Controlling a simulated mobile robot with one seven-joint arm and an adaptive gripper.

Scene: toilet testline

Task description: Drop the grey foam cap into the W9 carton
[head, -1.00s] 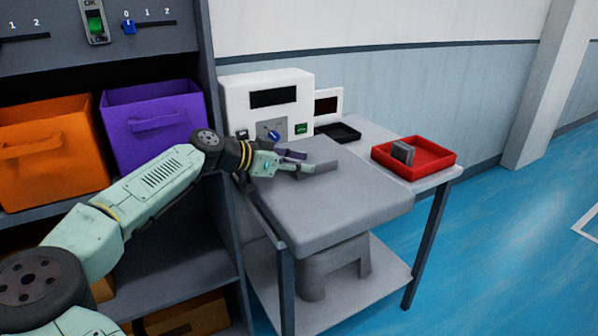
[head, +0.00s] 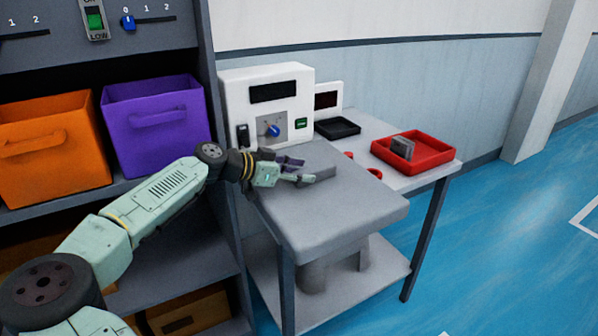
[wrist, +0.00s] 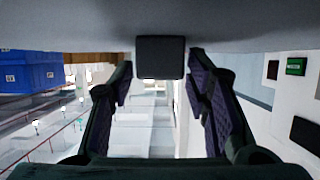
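A large flat grey slab with a raised block on top, which looks like the grey foam cap (head: 345,205), is over the front of the white table in the head view. My gripper (head: 302,175) is at its raised block. In the wrist view the grey surface fills the top and the dark block (wrist: 160,57) sits between my gripper's two purple-padded fingers (wrist: 160,95), close to both pads. My gripper appears shut on this block. No W9 label can be read; a brown carton (head: 190,318) shows partly on the low shelf at bottom left.
A red tray (head: 440,163) with grey pieces and a black tray (head: 338,129) are on the table (head: 425,181). A white test box (head: 268,98) stands behind the slab. Orange (head: 45,150) and purple (head: 155,122) bins fill the shelf at left. Blue floor (head: 500,240) is clear at right.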

